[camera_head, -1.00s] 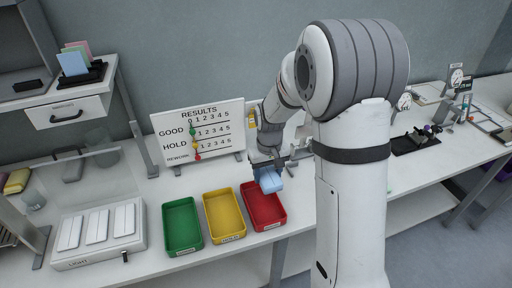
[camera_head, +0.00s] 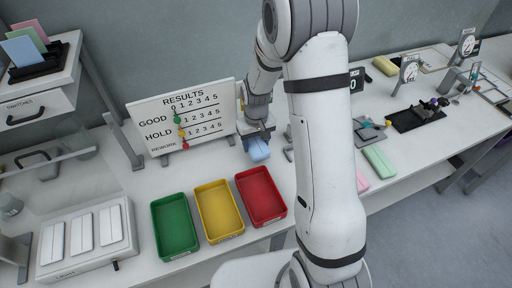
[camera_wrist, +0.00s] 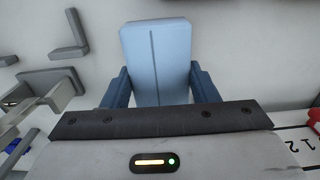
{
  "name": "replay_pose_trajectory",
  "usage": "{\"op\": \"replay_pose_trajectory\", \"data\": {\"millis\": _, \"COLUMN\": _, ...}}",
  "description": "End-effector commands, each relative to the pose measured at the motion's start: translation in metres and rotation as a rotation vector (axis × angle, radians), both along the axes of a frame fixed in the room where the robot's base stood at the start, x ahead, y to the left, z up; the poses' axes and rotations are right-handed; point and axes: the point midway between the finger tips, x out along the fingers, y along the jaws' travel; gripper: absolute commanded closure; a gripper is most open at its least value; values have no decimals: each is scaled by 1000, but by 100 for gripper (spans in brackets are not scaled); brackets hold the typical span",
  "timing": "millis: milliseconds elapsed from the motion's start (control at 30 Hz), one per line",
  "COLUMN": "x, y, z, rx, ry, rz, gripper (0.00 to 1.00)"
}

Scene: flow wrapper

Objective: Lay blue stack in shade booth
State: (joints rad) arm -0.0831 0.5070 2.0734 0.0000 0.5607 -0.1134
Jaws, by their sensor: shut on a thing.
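My gripper (camera_head: 257,136) is shut on the light blue stack (camera_head: 259,150) and holds it above the bench, between the results board and the red tray. In the wrist view the blue stack (camera_wrist: 157,50) sticks out between the two dark blue fingers of my gripper (camera_wrist: 160,88), with a dark line down its middle. The grey booth-like box that showed at the upper left a second ago is out of the head view now, so the shade booth cannot be made out.
The results board (camera_head: 185,118) stands behind green (camera_head: 175,228), yellow (camera_head: 218,211) and red (camera_head: 262,196) trays. A light box (camera_head: 105,262) and a swatch rack (camera_head: 40,62) on a drawer unit (camera_head: 28,109) are at left. A green block (camera_head: 378,160) lies right of my arm.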

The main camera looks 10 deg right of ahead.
Motion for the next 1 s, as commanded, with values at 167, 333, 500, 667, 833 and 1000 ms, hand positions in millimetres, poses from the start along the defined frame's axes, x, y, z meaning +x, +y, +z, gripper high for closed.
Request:
{"op": "replay_pose_trajectory", "data": {"millis": 167, "x": -1, "y": 0, "z": -27, "rx": 0, "ry": 5, "rz": 0, "gripper": 68}}
{"op": "replay_pose_trajectory", "data": {"millis": 333, "x": -1, "y": 0, "z": -37, "rx": 0, "ry": 1, "rz": 0, "gripper": 68}}
{"op": "replay_pose_trajectory", "data": {"millis": 500, "x": -1, "y": 0, "z": -37, "rx": 0, "ry": 1, "rz": 1, "gripper": 68}}
{"op": "replay_pose_trajectory", "data": {"millis": 667, "x": -1, "y": 0, "z": -41, "rx": 0, "ry": 1, "rz": 1, "gripper": 68}}
{"op": "replay_pose_trajectory", "data": {"millis": 833, "x": -1, "y": 1, "z": -39, "rx": 0, "ry": 1, "rz": 1, "gripper": 32}}
{"op": "replay_pose_trajectory", "data": {"millis": 1000, "x": -1, "y": 1, "z": -39, "rx": 0, "ry": 1, "rz": 2, "gripper": 25}}
